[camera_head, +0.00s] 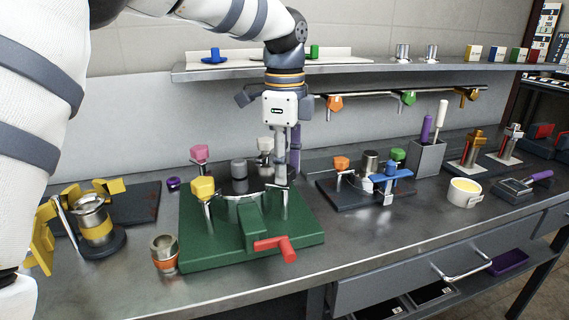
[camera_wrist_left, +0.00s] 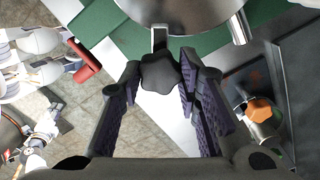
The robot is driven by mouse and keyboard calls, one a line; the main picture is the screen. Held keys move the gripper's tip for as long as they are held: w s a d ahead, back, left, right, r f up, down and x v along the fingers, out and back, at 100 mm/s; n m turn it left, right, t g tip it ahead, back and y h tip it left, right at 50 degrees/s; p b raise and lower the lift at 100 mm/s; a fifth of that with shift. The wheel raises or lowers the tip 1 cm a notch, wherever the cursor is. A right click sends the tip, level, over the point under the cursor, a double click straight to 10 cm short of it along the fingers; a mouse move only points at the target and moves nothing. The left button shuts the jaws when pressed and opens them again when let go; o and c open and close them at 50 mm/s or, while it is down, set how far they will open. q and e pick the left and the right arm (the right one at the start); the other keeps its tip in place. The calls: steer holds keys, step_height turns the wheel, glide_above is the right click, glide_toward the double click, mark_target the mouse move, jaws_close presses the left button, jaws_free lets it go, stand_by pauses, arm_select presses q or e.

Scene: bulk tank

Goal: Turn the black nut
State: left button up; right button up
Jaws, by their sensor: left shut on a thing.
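The black nut (camera_wrist_left: 160,73) is a lobed knob on a metal stem, beside the round steel lid (camera_wrist_left: 178,10) in the left wrist view. My left gripper (camera_wrist_left: 158,85) has its ridged fingers around the nut and is shut on it. A yellow nut (camera_head: 203,188), a pink nut (camera_head: 200,153) and a white nut (camera_head: 265,145) stand around the same tank. My right gripper does not show.
A red handle (camera_head: 277,248) sticks out at the front of the green base. A smaller clamp fixture with an orange nut (camera_head: 341,163) stands to the right. A shelf (camera_head: 350,68) runs behind my left wrist.

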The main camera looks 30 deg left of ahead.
arm_select(q)
steer(key=shift+m, duration=0.9)
steer(key=o, duration=1.1)
steer(key=shift+o, duration=0.2)
step_height(320, 180, up, 12)
